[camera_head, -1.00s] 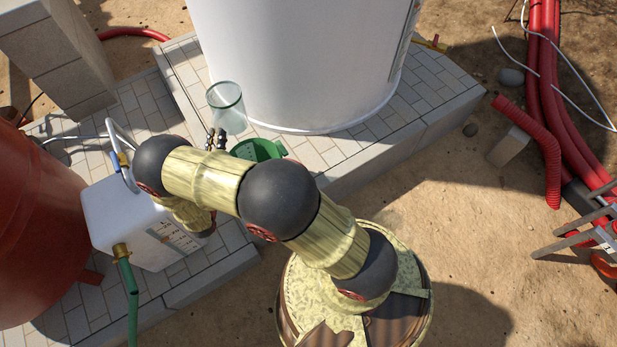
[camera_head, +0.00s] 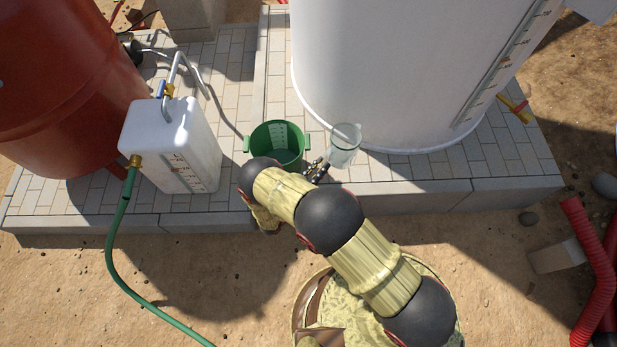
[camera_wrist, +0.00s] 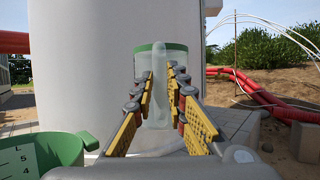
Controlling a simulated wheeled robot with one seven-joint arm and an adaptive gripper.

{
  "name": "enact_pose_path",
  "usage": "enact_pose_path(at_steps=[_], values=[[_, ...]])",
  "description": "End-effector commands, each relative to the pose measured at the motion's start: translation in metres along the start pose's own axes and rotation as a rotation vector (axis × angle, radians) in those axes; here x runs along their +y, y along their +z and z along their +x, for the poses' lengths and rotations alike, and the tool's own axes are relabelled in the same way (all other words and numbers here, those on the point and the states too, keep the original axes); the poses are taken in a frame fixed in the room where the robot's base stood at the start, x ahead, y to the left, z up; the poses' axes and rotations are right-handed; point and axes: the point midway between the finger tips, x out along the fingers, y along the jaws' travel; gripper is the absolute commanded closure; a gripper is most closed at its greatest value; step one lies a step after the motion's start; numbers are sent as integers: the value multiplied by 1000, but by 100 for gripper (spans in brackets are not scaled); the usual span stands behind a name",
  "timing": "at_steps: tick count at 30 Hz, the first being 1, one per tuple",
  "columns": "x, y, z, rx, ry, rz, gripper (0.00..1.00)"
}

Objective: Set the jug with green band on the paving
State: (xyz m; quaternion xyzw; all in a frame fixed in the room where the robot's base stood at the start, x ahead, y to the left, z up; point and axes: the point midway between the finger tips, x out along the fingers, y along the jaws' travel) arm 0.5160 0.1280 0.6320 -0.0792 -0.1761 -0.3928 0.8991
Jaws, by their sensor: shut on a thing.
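The clear jug with green band (camera_head: 345,155) is at the end of my arm, in front of the white tank. In the wrist view the jug (camera_wrist: 145,68) is upright, with its green band along the top and a pale vertical handle facing me. My gripper (camera_head: 317,171) is shut on the jug; in the wrist view its yellow-padded fingers (camera_wrist: 162,80) are on either side of the handle. The pale paving (camera_head: 385,172) lies under and around the jug in the head view. Whether the jug's base touches it cannot be told.
A green bucket (camera_head: 262,137) stands just left of the jug. The large white tank (camera_head: 390,75) is close behind it. A white canister (camera_head: 165,135) with a green hose and a red-brown tank (camera_head: 60,90) stand at left. Paving right of the jug is bare.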

Motion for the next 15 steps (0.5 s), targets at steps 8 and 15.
enact_pose_path(at_steps=[8,15], values=[[-30,-42,-90,-12,40,12,100],[-52,-61,-124,-21,50,21,100]])
